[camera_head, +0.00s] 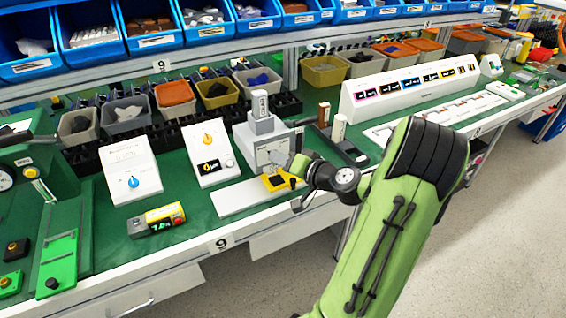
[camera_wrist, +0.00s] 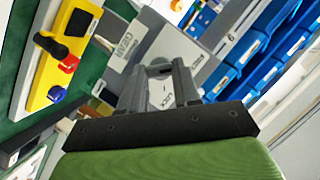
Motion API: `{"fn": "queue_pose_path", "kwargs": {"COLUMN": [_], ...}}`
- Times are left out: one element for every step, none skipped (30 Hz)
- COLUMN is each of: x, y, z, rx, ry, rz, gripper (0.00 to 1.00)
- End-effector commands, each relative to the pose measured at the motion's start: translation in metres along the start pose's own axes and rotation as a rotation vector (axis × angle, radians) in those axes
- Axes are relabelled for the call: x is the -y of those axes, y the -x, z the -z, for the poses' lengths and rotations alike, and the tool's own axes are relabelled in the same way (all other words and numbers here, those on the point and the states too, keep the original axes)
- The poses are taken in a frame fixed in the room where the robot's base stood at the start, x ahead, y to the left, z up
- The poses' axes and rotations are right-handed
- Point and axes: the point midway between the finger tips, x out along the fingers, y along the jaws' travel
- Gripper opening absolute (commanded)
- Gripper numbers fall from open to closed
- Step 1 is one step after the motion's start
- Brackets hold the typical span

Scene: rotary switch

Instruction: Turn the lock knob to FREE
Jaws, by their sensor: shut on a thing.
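A grey box-like fixture (camera_head: 266,141) stands on the green bench with a small block on its top. The lock knob (camera_wrist: 159,69) is a small dark part on that panel, mostly hidden between my fingers. My gripper (camera_wrist: 160,76) is at the panel with one finger on each side of the knob, shut on it. In the head view, my gripper (camera_head: 290,164) reaches the fixture's front right side. I cannot tell the knob's exact pointing direction.
A yellow control box (camera_head: 276,183) with red and black buttons sits just below my gripper. White panels with an orange knob (camera_head: 208,139) and a blue knob (camera_head: 133,182) stand to the left. Bins (camera_head: 216,92) line the back. The aisle floor at right is clear.

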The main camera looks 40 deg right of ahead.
Motion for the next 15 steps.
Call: {"fn": "queue_pose_path", "kwargs": {"x": [-0.0011, -0.0011, -0.0011, -0.0011, -0.0011, -0.0011, -0.0011, -0.0011, -0.0011, -0.0011, -0.0011, -0.0011, -0.0011, -0.0012, -0.0011], "y": [0.0, 0.0, 0.0001, 0.0001, 0.0001, 0.0001, 0.0001, 0.0001, 0.0001, 0.0001, 0.0001, 0.0001, 0.0001, 0.0001, 0.0001], "z": [-0.0012, -0.0012, -0.0012, -0.0012, -0.0012, -0.0012, -0.0011, -0.0012, -0.0012, -0.0012, -0.0012, -0.0012, -0.0012, -0.0012, -0.0011], "rx": [0.003, 0.003, 0.004, 0.004, 0.004, 0.004, 0.004, 0.004, 0.004, 0.004, 0.004, 0.004, 0.004, 0.004, 0.004], "ry": [0.004, 0.005, 0.007, 0.007, 0.008, 0.008, 0.008, 0.008, 0.008, 0.008, 0.008, 0.007, 0.007, 0.007, 0.007], "rz": [-0.005, -0.005, -0.006, -0.006, -0.006, -0.006, -0.006, -0.006, -0.006, -0.006, -0.006, -0.006, -0.006, -0.006, -0.006], "gripper": [0.01, 0.01, 0.01, 0.01, 0.01, 0.01, 0.01, 0.01, 0.01, 0.01, 0.01, 0.01, 0.33, 0.38, 0.44]}}
